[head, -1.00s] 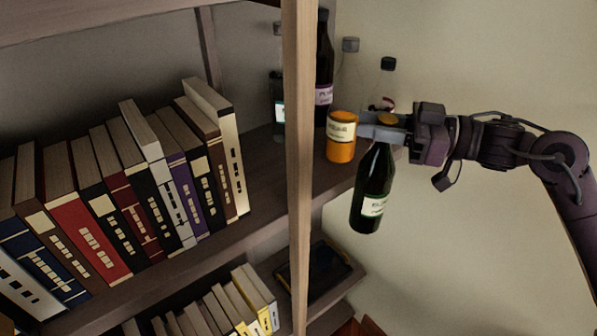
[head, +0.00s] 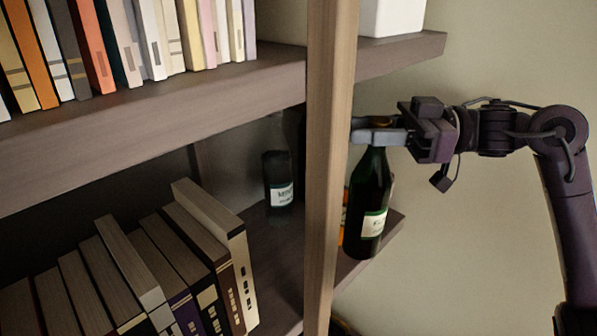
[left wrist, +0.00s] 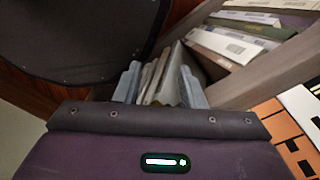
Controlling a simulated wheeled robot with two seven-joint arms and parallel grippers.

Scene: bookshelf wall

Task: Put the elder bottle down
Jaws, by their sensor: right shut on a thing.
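The elder bottle (head: 371,208) is dark green with a pale label. It is upright in the head view, just right of the wooden post. My right gripper (head: 378,133) is shut on its neck from the right. The bottle's base overlaps the end of the shelf board (head: 391,229); I cannot tell whether it touches the board. My left gripper (left wrist: 157,88) shows in the left wrist view, its two fingers apart with nothing between them; books appear beyond.
The wooden post (head: 328,180) stands close left of the bottle. A sliver of an orange jar (head: 345,217) shows behind the bottle. A dark labelled bottle (head: 279,183) stands left of the post. Books (head: 185,255) fill the shelf's left part. An upper shelf (head: 401,53) is above.

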